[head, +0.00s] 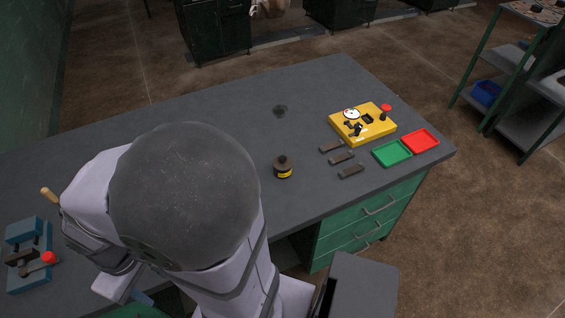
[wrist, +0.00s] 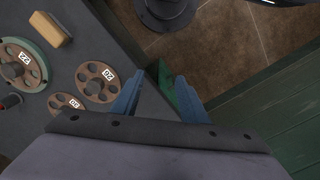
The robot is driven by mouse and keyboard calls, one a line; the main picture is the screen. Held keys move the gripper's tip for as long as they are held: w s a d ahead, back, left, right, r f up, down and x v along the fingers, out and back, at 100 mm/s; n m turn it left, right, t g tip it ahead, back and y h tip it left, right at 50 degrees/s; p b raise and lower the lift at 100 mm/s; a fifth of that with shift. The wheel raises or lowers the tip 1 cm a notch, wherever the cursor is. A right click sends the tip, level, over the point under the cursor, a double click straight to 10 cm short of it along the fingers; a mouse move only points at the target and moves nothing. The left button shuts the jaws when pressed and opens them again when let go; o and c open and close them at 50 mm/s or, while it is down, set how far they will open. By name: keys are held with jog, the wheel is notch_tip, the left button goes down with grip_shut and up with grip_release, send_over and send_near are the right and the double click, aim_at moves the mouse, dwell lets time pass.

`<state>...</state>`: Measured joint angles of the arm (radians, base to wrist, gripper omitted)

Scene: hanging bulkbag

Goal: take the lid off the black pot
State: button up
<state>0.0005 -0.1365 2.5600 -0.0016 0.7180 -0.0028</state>
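The black pot (head: 283,172) stands upright on the grey workbench, right of my arm in the head view. It has a yellow label, and its dark lid (head: 282,160) with a knob sits on top. My gripper (wrist: 159,97) shows in the wrist view as two blue fingers set apart with nothing held between them. It is over the edge of a bench, with floor and green furniture below. The pot is not in the wrist view. In the head view my arm largely hides the gripper, well left of the pot.
Right of the pot are several dark bars (head: 351,171), a green tray (head: 392,153), a red tray (head: 420,141) and a yellow box (head: 362,124). A small dark dish (head: 280,111) lies behind it. A blue vise-like fixture (head: 28,255) is far left. Numbered discs (wrist: 97,82) lie near my gripper.

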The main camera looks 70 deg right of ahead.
jog(key=s+d+m+g+y+p, duration=0.1)
jog(key=s+d+m+p, duration=0.1)
jog(key=s+d+m, duration=0.4)
jog(key=s+d+m+p, duration=0.1)
jog(key=s+d+m, duration=0.15)
jog(key=d, duration=0.65)
jog(key=m+t+h+p, duration=0.1)
jog(key=m+h+p, duration=0.1)
jog(key=m+h, duration=0.6)
send_near(283, 157)
jog(key=d+m+y, duration=0.2)
jog(key=shift+s+d+f+n+y, duration=0.1)
jog(key=shift+d+f, duration=0.1)
jog(key=shift+f, duration=0.25)
jog(key=shift+w+d+f+n+y, duration=0.1)
jog(key=shift+d+f, duration=0.15)
jog(key=shift+f, duration=0.15)
jog(key=shift+s+d+f+n+y, duration=0.1)
jog(key=shift+d+f, duration=0.1)
jog(key=shift+f, duration=0.25)
jog(key=shift+x, duration=2.1)
jog(key=shift+c, duration=0.2)
